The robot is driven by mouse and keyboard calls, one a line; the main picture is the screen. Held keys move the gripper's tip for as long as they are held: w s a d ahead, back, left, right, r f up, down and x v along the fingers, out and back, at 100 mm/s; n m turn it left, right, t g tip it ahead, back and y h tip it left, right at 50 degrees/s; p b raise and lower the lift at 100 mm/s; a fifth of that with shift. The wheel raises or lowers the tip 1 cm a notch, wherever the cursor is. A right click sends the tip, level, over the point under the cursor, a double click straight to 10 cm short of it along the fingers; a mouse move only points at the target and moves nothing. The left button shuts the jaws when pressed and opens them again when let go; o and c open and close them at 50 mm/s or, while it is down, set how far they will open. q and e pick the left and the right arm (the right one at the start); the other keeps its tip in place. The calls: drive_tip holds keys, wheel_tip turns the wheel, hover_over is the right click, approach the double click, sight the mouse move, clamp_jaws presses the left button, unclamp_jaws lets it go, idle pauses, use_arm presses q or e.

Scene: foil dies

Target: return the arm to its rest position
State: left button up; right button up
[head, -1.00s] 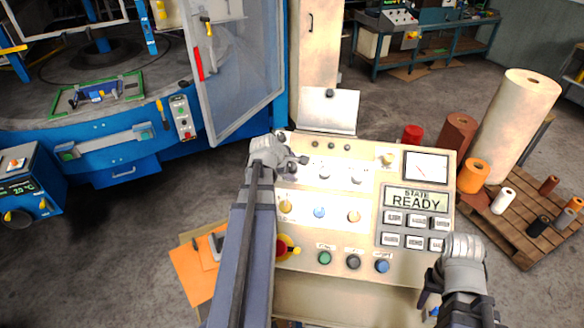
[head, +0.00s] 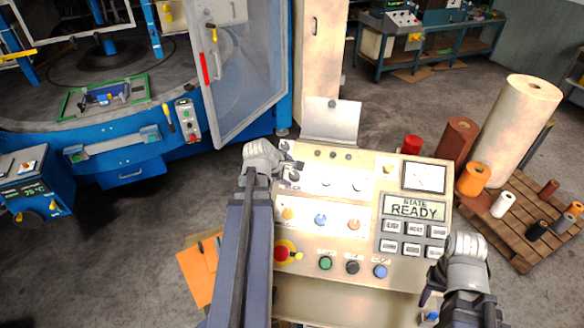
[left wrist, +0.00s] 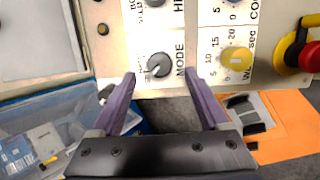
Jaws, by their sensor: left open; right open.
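My left gripper (head: 287,158) is at the upper left edge of the cream control panel (head: 366,172). In the left wrist view its two purple fingers (left wrist: 160,78) are apart with nothing between them. They point towards the panel, just below the grey MODE knob (left wrist: 160,65); I cannot tell the exact gap.
A red emergency button (head: 284,252) is beside my left forearm. A blue machine with an open door (head: 238,75) stands behind left. Foil rolls on a wooden pallet (head: 534,232) stand to the right. Orange sheets (head: 197,273) lie left of the panel.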

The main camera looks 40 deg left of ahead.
use_arm(q)
drive_tip(key=shift+s+r, duration=0.25)
drive_tip(key=shift+r, duration=0.1)
use_arm(e)
drive_tip(key=shift+r, duration=0.35)
use_arm(q)
drive_tip(key=s+d+f+m+g, duration=0.1)
drive_tip(key=d+m+g, duration=0.1)
drive_tip(key=d+m, duration=0.7)
drive_tip(key=s+d+f+m+g+h, duration=0.1)
drive_tip(key=d+f+m+g, duration=0.1)
drive_tip(key=d+m, duration=0.65)
drive_tip(key=s+d+f+m+g, duration=0.1)
drive_tip(key=d+m+g, duration=0.3)
drive_tip(key=d, duration=0.8)
drive_tip(key=s+d+f+m+b, duration=0.2)
drive_tip(key=d+f+b, duration=0.3)
drive_tip(key=f+b, duration=0.4)
drive_tip(key=s+d+f+m+y+b, duration=0.1)
drive_tip(key=s+d+f+m+b, duration=0.2)
drive_tip(key=d+f+b, duration=0.3)
wheel_tip(320, 180, down, 4)
drive_tip(key=b, duration=0.3)
drive_tip(key=shift+s+d+r, duration=0.15)
drive_tip(key=shift+s+r, duration=0.05)
drive_tip(key=shift+s, duration=0.2)
use_arm(e)
wheel_tip(320, 180, down, 18)
drive_tip(key=shift+f, duration=0.15)
